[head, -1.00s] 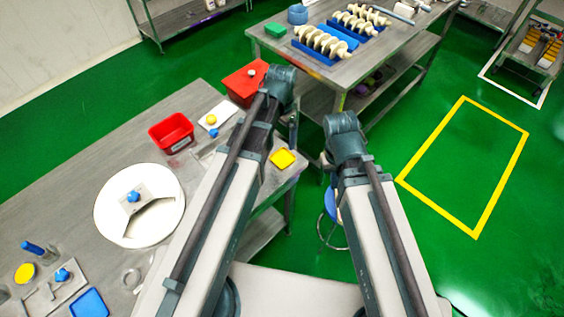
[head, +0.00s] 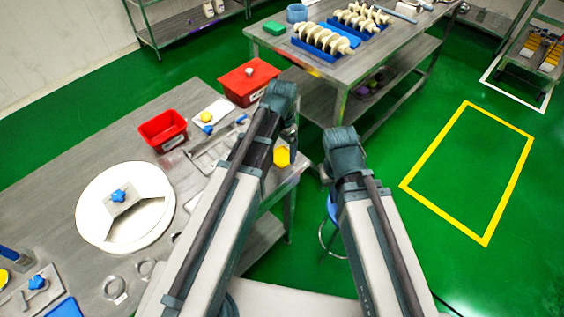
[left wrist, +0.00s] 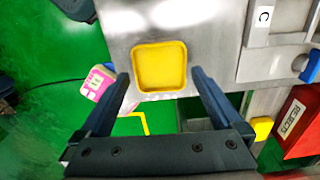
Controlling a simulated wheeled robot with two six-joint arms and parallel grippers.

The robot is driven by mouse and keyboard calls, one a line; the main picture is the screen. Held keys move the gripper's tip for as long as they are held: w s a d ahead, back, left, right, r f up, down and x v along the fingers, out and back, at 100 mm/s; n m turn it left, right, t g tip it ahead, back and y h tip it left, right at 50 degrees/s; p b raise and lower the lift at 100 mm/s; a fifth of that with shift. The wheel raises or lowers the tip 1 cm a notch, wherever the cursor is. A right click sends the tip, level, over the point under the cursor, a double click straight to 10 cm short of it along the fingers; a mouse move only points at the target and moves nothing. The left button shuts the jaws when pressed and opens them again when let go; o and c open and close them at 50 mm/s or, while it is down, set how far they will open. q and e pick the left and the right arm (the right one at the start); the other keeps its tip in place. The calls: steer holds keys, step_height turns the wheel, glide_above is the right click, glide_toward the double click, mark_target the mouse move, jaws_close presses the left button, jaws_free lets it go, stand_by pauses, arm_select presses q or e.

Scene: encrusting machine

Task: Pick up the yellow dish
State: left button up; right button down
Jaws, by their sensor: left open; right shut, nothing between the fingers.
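The yellow dish (left wrist: 160,68) is a shallow square tray with rounded corners. In the left wrist view it lies on the grey metal table, close to its edge. In the head view the dish (head: 282,156) is partly covered by my left arm. My left gripper (left wrist: 160,78) is open, with one finger on each side of the dish's near part and visible gaps on both sides. I cannot tell how far above the dish the fingertips are. In the head view my left gripper (head: 292,138) hangs just above the dish. My right gripper's fingers are hidden by its arm.
Red bins (head: 163,130) and (head: 248,82) stand on the same table, beside a small white board (head: 215,112). A round white plate (head: 92,205) with a blue knob lies to the left. A second table (head: 395,35) stands behind.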

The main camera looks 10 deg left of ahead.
arm_select(q)
step_height(320, 180, down, 2)
steer(key=shift+f+b, duration=0.1)
steer(key=shift+b, duration=0.45)
arm_select(e)
steer(key=shift+f, duration=0.95)
arm_select(q)
steer(key=shift+c, duration=0.2)
steer(key=c, duration=1)
steer(key=shift+r, duration=0.25)
arm_select(e)
steer(key=shift+r, duration=0.1)
